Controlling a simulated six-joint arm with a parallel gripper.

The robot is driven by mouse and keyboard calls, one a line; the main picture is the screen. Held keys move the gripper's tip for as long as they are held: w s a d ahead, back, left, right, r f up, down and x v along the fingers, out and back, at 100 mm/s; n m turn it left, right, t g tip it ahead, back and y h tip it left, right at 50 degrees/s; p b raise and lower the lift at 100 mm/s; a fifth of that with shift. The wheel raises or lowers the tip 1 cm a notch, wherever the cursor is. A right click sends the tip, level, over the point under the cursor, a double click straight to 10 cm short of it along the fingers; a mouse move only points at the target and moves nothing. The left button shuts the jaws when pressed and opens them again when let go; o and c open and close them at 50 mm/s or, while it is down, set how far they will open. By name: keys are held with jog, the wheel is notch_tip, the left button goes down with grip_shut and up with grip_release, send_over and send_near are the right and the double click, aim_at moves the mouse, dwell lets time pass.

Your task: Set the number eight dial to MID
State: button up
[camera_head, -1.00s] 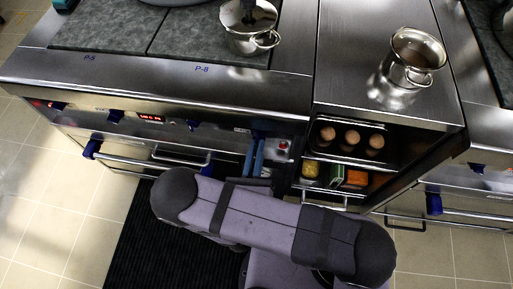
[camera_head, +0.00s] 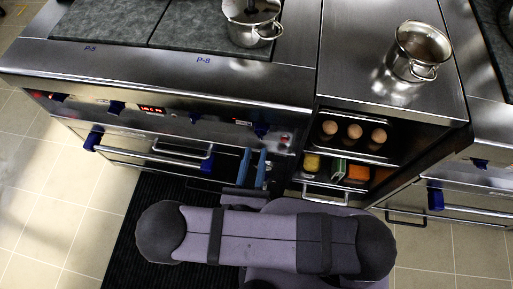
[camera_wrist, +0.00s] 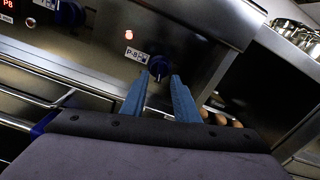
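The dial labelled P-8 (camera_wrist: 160,67) is a blue knob on the steel front panel, with its white label beside it on the left. It also shows in the head view (camera_head: 262,130), at the right end of the panel. Its pointer setting is too small and dark to read. My gripper (camera_wrist: 160,77) has two blue fingers spread apart. In the wrist view the knob appears between and just beyond the fingertips; in the head view the gripper (camera_head: 254,152) is below the knob and looks clear of it. It holds nothing.
A red light (camera_wrist: 129,35) glows near the dial. Another blue knob (camera_wrist: 70,14) is further left. An oven handle bar (camera_head: 150,164) runs below the panel. An open shelf with several brown eggs (camera_head: 354,132) is at the right. A metal pot (camera_head: 414,52) stands on the counter.

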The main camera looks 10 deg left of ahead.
jog(key=shift+s, duration=1.15)
jog(key=s+d+f+m+g+h+p, duration=0.1)
jog(key=d+f+m+g+h+p, duration=0.15)
jog(key=d+m+g+h, duration=1.35)
jog(key=w+d+r+m+g+y+p, duration=0.1)
jog(key=d+r+m+y+p, duration=0.1)
jog(key=r+m+y+p, duration=0.4)
jog(key=w+d+r+m+g+y+p, duration=0.1)
jog(key=d+r+m+y+p, duration=0.2)
jog(key=r+m, duration=1.4)
notch_tip(320, 180, up, 4)
jog(key=y+p, duration=0.4)
jog(key=y, duration=0.3)
jog(key=shift+w+d+r, duration=0.15)
jog(key=shift+w+d, duration=0.15)
jog(key=shift+w, duration=0.05)
